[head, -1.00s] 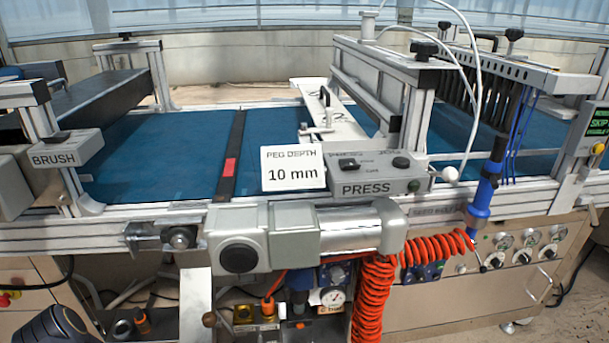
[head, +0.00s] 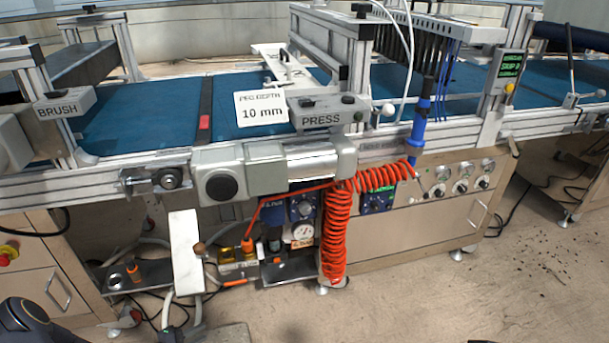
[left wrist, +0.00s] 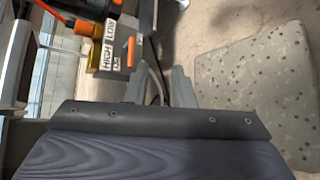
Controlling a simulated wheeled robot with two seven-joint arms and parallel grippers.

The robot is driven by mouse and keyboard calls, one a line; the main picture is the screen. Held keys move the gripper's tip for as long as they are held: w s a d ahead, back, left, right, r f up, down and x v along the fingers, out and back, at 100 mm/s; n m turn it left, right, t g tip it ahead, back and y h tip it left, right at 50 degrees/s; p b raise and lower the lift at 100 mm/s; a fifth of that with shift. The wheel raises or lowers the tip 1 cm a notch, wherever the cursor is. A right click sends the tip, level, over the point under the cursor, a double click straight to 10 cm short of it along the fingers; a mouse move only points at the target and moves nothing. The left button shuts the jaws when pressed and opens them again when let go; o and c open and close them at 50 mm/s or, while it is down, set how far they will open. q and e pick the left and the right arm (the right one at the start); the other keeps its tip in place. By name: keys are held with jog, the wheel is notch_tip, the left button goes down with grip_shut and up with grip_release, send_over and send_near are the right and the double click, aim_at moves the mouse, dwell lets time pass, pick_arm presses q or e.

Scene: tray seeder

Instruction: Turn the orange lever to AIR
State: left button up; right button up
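The orange lever (head: 235,283) sits low under the machine, by a brass-coloured valve block (head: 240,262). In the left wrist view, the orange lever (left wrist: 131,52) stands out beside a white plate (left wrist: 110,50) with black lettering; HIGH and LOW can be read, the rest is too small. My left gripper (left wrist: 159,75) shows in the left wrist view as two grey fingers spread apart with nothing between them. The lever is ahead and slightly left of them, not touching. In the head view, only a dark part of my arm shows at the lower left. My right gripper is not in view.
A coiled orange hose (head: 335,235) hangs right of the valve block. A pale upright panel (head: 185,250) stands to its left. Another orange-topped fitting (head: 134,272) is farther left. A speckled grey slab (left wrist: 260,95) lies on the floor.

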pick_arm(q)
jog(key=s+d+r+m+g+h, duration=0.1)
jog(key=d+r+m+g, duration=0.25)
jog(key=r, duration=0.85)
jog(key=s+d+r+m+g+h, duration=0.15)
jog(key=d+r+m, duration=0.3)
jog(key=r, duration=0.85)
jog(key=s+d+r+m+y, duration=0.1)
jog(key=s+r+m+y, duration=0.3)
jog(key=s, duration=0.6)
jog(key=s+d+r+m+y, duration=0.1)
jog(key=s+r+m+y, duration=0.15)
jog(key=s+r, duration=0.65)
notch_tip(320, 180, up, 28)
jog(key=s+p, duration=0.2)
jog(key=p, duration=2.8)
jog(key=shift+n, duration=0.35)
jog(key=shift+a, duration=0.1)
